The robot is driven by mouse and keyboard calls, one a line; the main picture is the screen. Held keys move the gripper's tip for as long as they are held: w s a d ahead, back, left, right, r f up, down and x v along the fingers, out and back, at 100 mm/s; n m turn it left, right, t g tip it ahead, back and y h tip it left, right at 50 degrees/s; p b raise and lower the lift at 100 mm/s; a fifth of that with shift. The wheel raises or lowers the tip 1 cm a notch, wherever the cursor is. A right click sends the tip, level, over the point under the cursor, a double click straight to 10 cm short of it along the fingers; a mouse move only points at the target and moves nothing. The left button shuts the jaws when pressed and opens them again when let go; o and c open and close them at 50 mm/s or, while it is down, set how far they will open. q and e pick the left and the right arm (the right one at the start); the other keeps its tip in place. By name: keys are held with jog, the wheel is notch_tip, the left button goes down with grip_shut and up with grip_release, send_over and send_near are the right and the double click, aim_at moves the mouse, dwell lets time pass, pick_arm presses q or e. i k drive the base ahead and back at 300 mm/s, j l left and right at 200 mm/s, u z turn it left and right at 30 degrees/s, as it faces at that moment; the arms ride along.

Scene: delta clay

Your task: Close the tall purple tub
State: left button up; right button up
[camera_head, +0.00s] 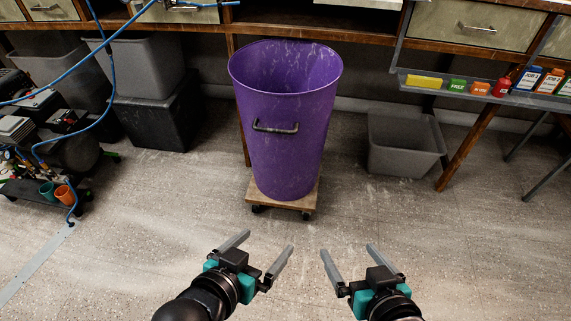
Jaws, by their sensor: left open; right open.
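The tall purple tub (290,150) stands upright on a small wheeled wooden dolly (301,203) in the middle of the view. Its top is open, I see into its inside, and no lid shows on it. A dark metal handle (275,127) is on its front side. My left gripper (262,251) is open and empty, in front of the tub and a little to its left. My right gripper (347,257) is open and empty, in front and to the right. Both are apart from the tub.
A workbench with drawers (483,24) runs behind the tub, with a wooden leg (466,147) at right. A grey bin (404,145) is right of the tub. A black box (158,122), grey bins and machinery with blue hoses are at left. The floor in front is clear.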

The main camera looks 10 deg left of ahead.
aim_at(286, 88)
jog(key=i+l, duration=0.2)
jog(key=i, duration=0.2)
jog(key=i+l, duration=0.25)
jog(key=i, duration=0.2)
